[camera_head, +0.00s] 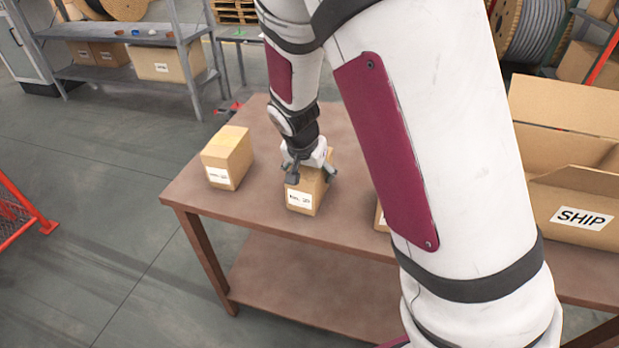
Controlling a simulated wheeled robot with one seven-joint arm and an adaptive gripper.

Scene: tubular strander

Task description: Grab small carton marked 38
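Small brown cartons with white labels stand on a brown table (245,218). One carton (314,195) is near the middle, and my gripper (311,172) is over its top. The fingers are spread, one at the left and one at the right of this carton's upper part. I cannot tell whether they press on it. The carton appears to rest upright on the table. Another carton (228,157) stands apart to the left. A third (380,218) is mostly hidden behind my arm. The label numbers are too small to read surely, so I cannot tell which is 38.
A large open box marked SHIP (583,217) stands on the table's right. A grey shelf (130,75) with boxes is at the back left. A red frame (20,220) stands on the floor at left. The tabletop between the left and middle cartons is clear.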

